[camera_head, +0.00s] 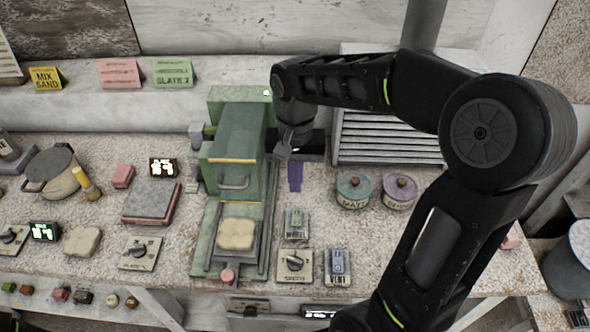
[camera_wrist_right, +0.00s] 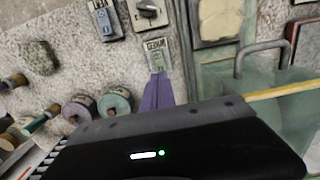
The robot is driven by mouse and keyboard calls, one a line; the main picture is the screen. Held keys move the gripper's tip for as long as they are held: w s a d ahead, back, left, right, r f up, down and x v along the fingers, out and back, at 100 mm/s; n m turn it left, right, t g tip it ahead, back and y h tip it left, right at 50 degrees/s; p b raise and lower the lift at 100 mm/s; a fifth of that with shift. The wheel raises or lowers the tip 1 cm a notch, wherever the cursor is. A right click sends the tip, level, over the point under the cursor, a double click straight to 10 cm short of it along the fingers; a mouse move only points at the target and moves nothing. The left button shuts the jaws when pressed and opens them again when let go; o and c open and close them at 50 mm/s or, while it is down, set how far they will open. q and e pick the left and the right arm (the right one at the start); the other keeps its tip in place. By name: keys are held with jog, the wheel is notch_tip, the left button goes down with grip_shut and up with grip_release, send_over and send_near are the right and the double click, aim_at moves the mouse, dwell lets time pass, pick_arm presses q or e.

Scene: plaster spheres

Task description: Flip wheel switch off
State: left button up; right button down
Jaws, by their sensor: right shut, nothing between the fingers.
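The small plate switch that I take for the wheel switch (camera_head: 296,223) stands on the speckled bench, just right of the green press; its label is too blurred to read surely. It also shows in the wrist view (camera_wrist_right: 157,55). Its lever position cannot be made out. My right gripper (camera_head: 295,187) is shut and empty, its purple fingers pointing toward the switch from the back. In the wrist view the fingertips (camera_wrist_right: 159,77) appear just short of the switch plate; contact cannot be judged. My left gripper is not in view.
The speed dial (camera_head: 294,264) and blue vent switch (camera_head: 338,266) sit in front of the switch. The green press (camera_head: 235,150) stands close on the left. Two lidded jars (camera_head: 354,191) (camera_head: 400,191) stand right, before a slatted rack (camera_head: 385,145).

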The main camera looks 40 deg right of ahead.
jog(key=shift+r, duration=1.75)
jog(key=shift+w+d+g+y+b, duration=0.4)
jog(key=shift+d+g+b, duration=0.1)
jog(key=shift+d, duration=0.3)
jog(key=shift+r, duration=0.1)
